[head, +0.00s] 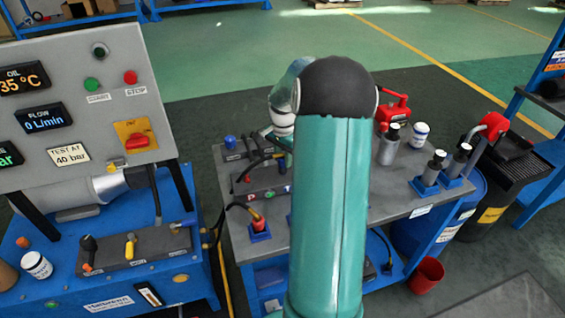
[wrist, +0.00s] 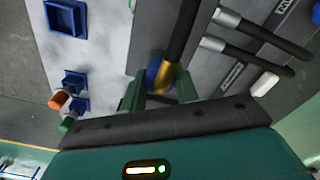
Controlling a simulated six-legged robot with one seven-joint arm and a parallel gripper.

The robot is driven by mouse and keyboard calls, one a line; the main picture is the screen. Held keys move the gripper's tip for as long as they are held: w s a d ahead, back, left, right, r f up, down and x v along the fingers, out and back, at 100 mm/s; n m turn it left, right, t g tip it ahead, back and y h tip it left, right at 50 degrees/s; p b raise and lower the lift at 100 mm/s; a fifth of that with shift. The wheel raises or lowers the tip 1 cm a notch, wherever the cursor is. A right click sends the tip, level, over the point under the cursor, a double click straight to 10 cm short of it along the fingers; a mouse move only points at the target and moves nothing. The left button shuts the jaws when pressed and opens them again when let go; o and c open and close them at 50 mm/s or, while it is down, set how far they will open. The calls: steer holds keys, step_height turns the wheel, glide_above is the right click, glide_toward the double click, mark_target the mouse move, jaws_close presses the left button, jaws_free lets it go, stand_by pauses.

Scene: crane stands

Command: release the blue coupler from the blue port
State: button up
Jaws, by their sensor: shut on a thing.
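In the wrist view the green fingers of my gripper (wrist: 160,98) are shut around a coupler at the end of a black hose. The coupler shows a brass-coloured sleeve (wrist: 166,76) and a blue part (wrist: 153,70) beside it. The hose (wrist: 186,30) runs up and away from the fingers. The fingers hide where the coupler meets the blue port, so I cannot tell whether they are joined. In the head view my own arm covers the gripper and the held coupler.
In the head view a grey-topped blue bench (head: 385,207) carries a red-ended coupler (head: 258,222) in a blue holder, a blue cap (head: 230,142), grey cylinders and a red handled tool (head: 393,114). A control panel (head: 85,90) stands left. A red bucket (head: 426,275) is on the floor.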

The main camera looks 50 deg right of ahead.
steer(key=shift+r, duration=0.2)
steer(key=shift+r, duration=2.25)
steer(key=shift+s+a, duration=0.1)
